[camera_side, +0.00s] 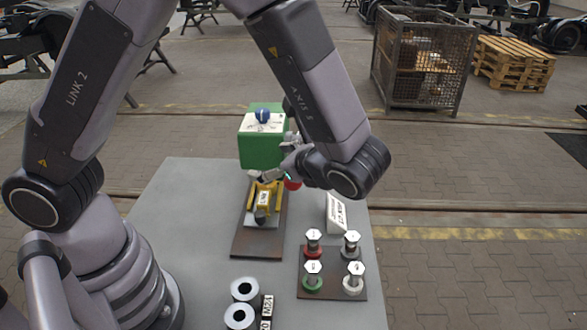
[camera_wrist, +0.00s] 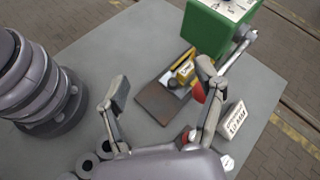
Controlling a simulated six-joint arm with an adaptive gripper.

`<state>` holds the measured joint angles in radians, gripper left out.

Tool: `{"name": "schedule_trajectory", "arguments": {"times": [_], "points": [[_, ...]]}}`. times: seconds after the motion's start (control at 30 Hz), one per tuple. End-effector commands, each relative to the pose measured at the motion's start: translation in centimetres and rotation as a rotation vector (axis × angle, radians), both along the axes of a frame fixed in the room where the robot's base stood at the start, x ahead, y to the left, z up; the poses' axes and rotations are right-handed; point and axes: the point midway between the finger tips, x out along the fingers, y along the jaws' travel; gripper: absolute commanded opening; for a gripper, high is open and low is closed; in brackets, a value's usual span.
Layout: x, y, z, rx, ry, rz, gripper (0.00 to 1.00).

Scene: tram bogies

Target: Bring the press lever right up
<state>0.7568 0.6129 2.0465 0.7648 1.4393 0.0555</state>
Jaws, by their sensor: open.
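The press has a green head (camera_side: 262,148) with a white top plate, above a dark base plate (camera_side: 258,243). In the wrist view the green head (camera_wrist: 215,28) is at the top right. A grey press lever (camera_wrist: 240,48) runs from its right side down toward a red knob (camera_wrist: 198,93), partly hidden behind my right finger. The red knob (camera_side: 293,184) shows low beside the head in the side view. My gripper (camera_wrist: 162,82) is open and empty, its right finger overlapping the lever in view; I cannot tell whether they touch.
A yellow part (camera_side: 264,198) sits in the press. A white sign block (camera_side: 336,213) stands right of it. Several hex-headed bolts stand on a brown plate (camera_side: 333,291). Grey rings (camera_side: 240,316) lie at the front. The grey table's left part is clear.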

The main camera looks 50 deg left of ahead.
Motion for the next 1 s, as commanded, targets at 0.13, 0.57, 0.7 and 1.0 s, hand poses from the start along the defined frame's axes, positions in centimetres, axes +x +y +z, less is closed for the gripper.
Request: {"name": "schedule_trajectory", "arguments": {"times": [0.13, 0.57, 0.7, 1.0], "points": [[0.9, -4.4, -4.9, 0.261, 0.086, -0.248, 0.68], [1.2, -8.0, -10.2, 0.528, 0.124, -0.507, 0.68], [2.3, -5.9, -10.1, 0.527, 0.127, -0.503, 0.68], [5.6, -0.1, -10.1, 0.524, 0.127, -0.501, 0.68]]}}
